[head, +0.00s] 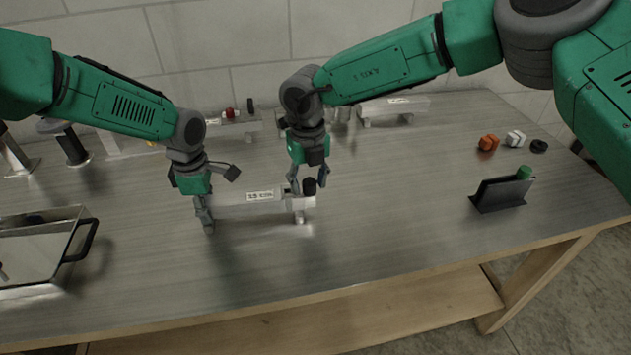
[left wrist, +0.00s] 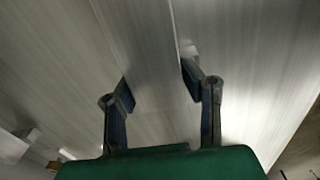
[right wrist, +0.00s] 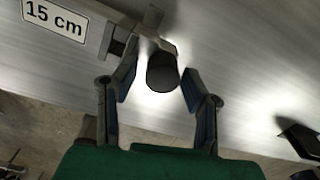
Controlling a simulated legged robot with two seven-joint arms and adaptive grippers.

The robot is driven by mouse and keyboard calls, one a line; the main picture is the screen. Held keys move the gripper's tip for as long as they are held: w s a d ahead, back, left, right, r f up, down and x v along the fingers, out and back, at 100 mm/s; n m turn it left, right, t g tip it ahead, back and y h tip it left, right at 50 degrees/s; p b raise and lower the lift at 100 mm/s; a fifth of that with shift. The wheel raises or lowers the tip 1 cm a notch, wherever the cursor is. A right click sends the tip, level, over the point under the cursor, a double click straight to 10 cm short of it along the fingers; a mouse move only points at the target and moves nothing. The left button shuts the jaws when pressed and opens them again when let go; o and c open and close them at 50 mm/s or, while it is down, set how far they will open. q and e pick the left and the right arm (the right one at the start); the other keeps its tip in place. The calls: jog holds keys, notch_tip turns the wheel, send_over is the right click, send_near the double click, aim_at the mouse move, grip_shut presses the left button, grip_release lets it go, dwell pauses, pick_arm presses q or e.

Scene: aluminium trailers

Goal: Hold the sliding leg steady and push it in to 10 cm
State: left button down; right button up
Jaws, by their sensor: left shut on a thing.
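The sliding leg (head: 240,208) is a grey aluminium bar lying near the middle of the bench. Its label reads 15 cm in the right wrist view (right wrist: 53,20). A black knob (head: 310,187) stands at its right end, above a short foot (head: 300,217). My left gripper (head: 207,220) is shut on the bar's left end; the held part is hard to make out in the left wrist view (left wrist: 158,88). My right gripper (head: 308,178) is open at the right end. In the right wrist view the knob (right wrist: 162,73) sits between its fingers, with a gap beside it.
Two similar labelled aluminium pieces (head: 232,127) (head: 395,108) stand at the back. A metal tray (head: 35,250) with a black handle is at the left. A black holder (head: 500,194), an orange block (head: 488,142) and a white block (head: 515,138) are at the right. The front bench is clear.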

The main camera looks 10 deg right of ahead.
pick_arm(q)
jog(key=shift+s+a+f, duration=0.25)
jog(key=shift+s+f, duration=0.15)
jog(key=shift+f, duration=0.3)
pick_arm(e)
notch_tip(320, 180, up, 12)
jog(key=shift+s+d, duration=0.15)
pick_arm(q)
jog(key=c, duration=1)
grip_release()
jog(key=shift+o, duration=0.2)
jog(key=shift+w+f, duration=0.15)
jog(key=shift+a, duration=0.1)
pick_arm(e)
jog(key=shift+w+f, duration=0.15)
jog(key=shift+w, duration=0.1)
jog(key=shift+a, duration=0.2)
pick_arm(q)
jog(key=shift+w+r, duration=0.1)
jog(key=shift+r, duration=0.2)
